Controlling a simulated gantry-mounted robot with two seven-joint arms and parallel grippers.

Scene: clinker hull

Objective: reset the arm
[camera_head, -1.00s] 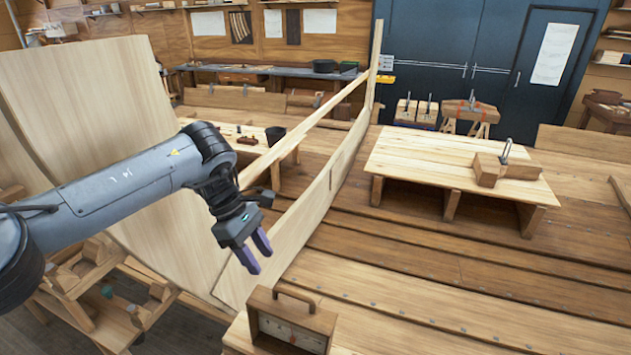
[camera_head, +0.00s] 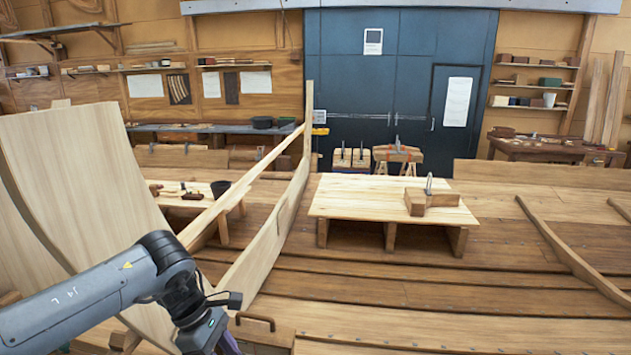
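My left arm comes in from the lower left. My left gripper (camera_head: 228,344) is at the bottom edge of the view, pointing down. Only the top of its purple fingers shows and the tips are cut off, so I cannot see whether it is open or shut. It is just left of a wooden box with a handle (camera_head: 262,332), in front of the curved hull planking (camera_head: 85,180). I see nothing held in the visible part of the gripper. My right arm and gripper are not in view.
A low wooden table (camera_head: 370,196) with a wooden block (camera_head: 430,200) stands right of centre. An upright post (camera_head: 309,120) and long plank edge (camera_head: 265,250) lie right of the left arm. A small bench with tools (camera_head: 175,200) is behind.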

